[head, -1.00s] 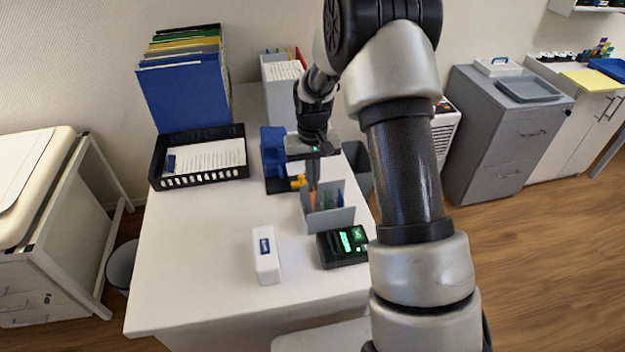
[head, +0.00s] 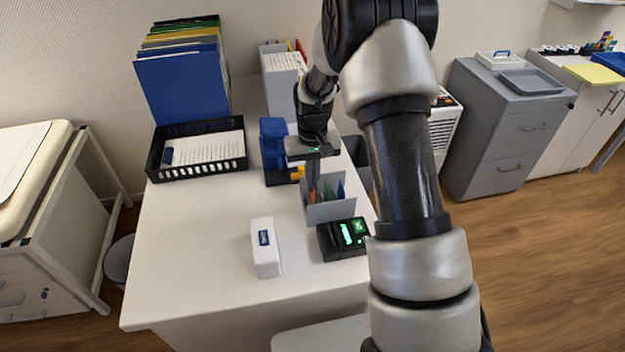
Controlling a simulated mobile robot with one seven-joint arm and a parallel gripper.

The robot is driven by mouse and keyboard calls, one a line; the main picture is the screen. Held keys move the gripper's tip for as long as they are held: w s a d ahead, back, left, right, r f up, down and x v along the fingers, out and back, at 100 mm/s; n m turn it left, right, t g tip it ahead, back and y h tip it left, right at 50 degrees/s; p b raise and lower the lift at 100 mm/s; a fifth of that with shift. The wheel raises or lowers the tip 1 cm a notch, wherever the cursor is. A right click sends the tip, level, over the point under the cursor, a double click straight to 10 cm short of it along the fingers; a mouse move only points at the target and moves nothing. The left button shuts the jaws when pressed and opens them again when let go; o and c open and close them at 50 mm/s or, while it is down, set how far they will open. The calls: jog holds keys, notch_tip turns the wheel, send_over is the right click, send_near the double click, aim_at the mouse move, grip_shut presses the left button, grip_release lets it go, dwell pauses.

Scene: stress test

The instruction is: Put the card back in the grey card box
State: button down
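The grey card box (head: 331,212) stands on the white desk, right of centre, with several coloured cards, orange, green and blue, upright in it. My gripper (head: 312,180) points down over the back left part of this box. Its fingers are small and dark here and partly merge with the box and the blue device behind, so I cannot tell their gap. No card shows clearly between the fingers; an orange edge (head: 312,196) lies just below them. I cannot tell whether it is held or stands in the box.
A blue device (head: 272,140) stands close behind my gripper. A black terminal with green lights (head: 343,238) sits in front of the box, a white block (head: 265,250) to its left. A black tray (head: 200,172) and folders (head: 183,85) stand back left. The desk's front left is clear.

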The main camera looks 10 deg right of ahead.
jog(key=shift+f+b, duration=0.55)
jog(key=shift+f, duration=0.4)
jog(key=c, duration=2)
grip_release()
notch_tip(320, 180, up, 18)
jog(key=shift+f+p, duration=0.25)
jog(key=shift+p, duration=0.45)
